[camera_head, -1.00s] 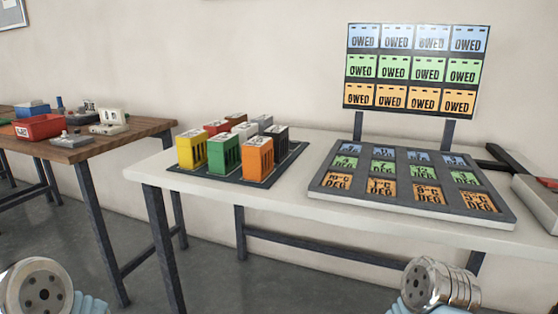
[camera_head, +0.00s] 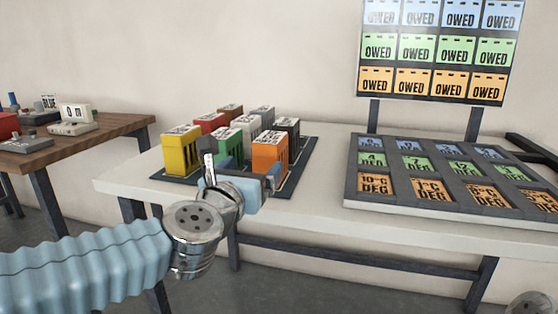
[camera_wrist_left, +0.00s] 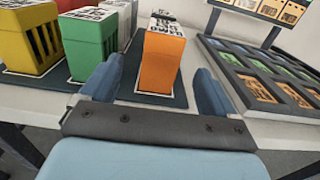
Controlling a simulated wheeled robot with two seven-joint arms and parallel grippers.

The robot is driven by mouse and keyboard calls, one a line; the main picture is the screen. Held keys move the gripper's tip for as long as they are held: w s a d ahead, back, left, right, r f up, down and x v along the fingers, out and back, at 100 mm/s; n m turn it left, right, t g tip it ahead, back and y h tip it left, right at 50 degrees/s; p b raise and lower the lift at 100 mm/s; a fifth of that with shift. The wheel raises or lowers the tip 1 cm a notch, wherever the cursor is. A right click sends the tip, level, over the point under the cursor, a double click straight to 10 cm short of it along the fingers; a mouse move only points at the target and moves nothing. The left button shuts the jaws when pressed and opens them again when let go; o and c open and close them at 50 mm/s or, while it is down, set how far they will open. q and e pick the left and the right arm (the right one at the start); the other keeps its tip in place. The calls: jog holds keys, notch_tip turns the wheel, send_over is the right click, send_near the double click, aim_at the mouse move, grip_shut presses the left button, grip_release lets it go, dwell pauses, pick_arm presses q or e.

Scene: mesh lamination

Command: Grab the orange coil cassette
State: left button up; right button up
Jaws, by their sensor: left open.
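The orange coil cassette (camera_head: 269,152) stands upright at the front right of a dark mat on the white table. In the left wrist view the orange cassette (camera_wrist_left: 161,62) shows ahead, between the two blue fingers and a little beyond them. My left gripper (camera_head: 238,175) is open and empty at the mat's front edge, just in front of the cassette, hiding its lower part. The left gripper's fingers also show in the left wrist view (camera_wrist_left: 158,90), one on each side of the cassette. A small rounded metal part shows at the bottom right corner of the head view; no right gripper fingers show.
Yellow (camera_head: 181,150), green (camera_head: 226,147), red, white, grey, brown and black cassettes stand close by on the mat (camera_head: 306,152). To the right lies a grey tray (camera_head: 352,197) of coloured cards, with a card display board (camera_head: 430,98) behind.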

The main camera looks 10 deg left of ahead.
aim_at(262, 158)
pick_arm(q)
jog(key=w, duration=0.6)
jog(key=shift+d+f, duration=0.1)
jog(key=shift+f, duration=0.05)
jog(key=shift+w+d+f+p, duration=0.1)
jog(key=shift+w+f+p, duration=0.1)
jog(key=shift+w, duration=0.7)
jog(key=shift+w+d+f+p, duration=0.1)
jog(key=shift+w+f, duration=0.05)
jog(key=shift+w, duration=0.75)
jog(key=shift+w+d+f+p, duration=0.1)
jog(key=shift+w+f, duration=0.1)
jog(key=shift+w, duration=0.7)
jog(key=c, duration=1.4)
jog(key=shift+r, duration=0.1)
jog(key=shift+c, duration=0.8)
